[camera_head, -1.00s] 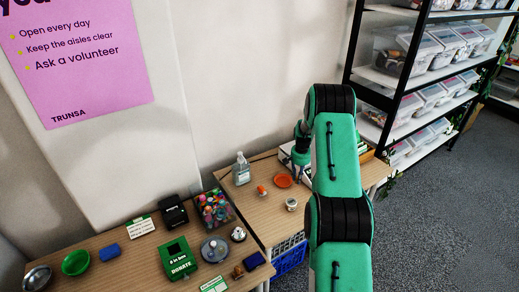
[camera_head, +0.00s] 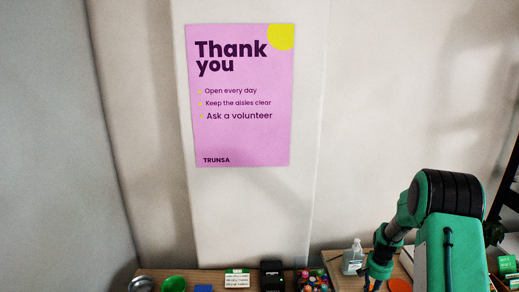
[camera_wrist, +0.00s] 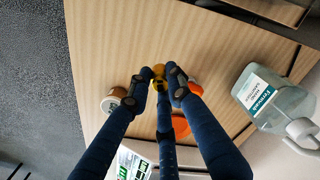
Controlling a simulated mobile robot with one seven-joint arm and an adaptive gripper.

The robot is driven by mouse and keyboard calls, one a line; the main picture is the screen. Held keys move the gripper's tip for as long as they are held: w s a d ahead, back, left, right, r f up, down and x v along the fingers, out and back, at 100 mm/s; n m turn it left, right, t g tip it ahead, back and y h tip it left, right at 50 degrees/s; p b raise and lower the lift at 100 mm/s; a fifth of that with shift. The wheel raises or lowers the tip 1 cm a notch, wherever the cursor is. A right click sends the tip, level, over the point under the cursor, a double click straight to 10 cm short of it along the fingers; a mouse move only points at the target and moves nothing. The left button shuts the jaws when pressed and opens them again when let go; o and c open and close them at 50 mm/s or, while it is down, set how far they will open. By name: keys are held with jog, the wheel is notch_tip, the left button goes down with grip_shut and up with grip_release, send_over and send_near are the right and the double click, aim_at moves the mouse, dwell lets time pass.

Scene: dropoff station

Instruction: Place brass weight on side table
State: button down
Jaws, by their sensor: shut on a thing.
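The brass weight (camera_wrist: 158,70) is a small yellow piece between the tips of my gripper (camera_wrist: 158,80) in the wrist view. My gripper is shut on it, and the fingers hide much of it. The side table (camera_wrist: 215,50) is a light wooden top spread out under the gripper. I cannot tell whether the weight touches the tabletop. In the head view my gripper (camera_head: 376,274) is at the lower right above the side table (camera_head: 328,258), and the weight cannot be made out there.
An orange piece (camera_wrist: 196,89), an orange dish (camera_wrist: 181,127) and a small round jar (camera_wrist: 112,101) are close around the fingers. A clear labelled bottle (camera_wrist: 275,98) stands at right. A green-and-white box (camera_wrist: 125,165) is at bottom. Bare wood lies at the top of the wrist view.

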jog(key=s+a+n+b, duration=0.1)
jog(key=s+a+n, duration=0.2)
jog(key=a, duration=1.1)
jog(key=s+a+n+b, duration=0.1)
jog(key=s+a+n, duration=0.2)
jog(key=a, duration=1.1)
jog(key=s+r, duration=0.1)
jog(key=s, duration=0.2)
jog(key=shift+a+n, duration=0.35)
jog(key=shift+n, duration=0.05)
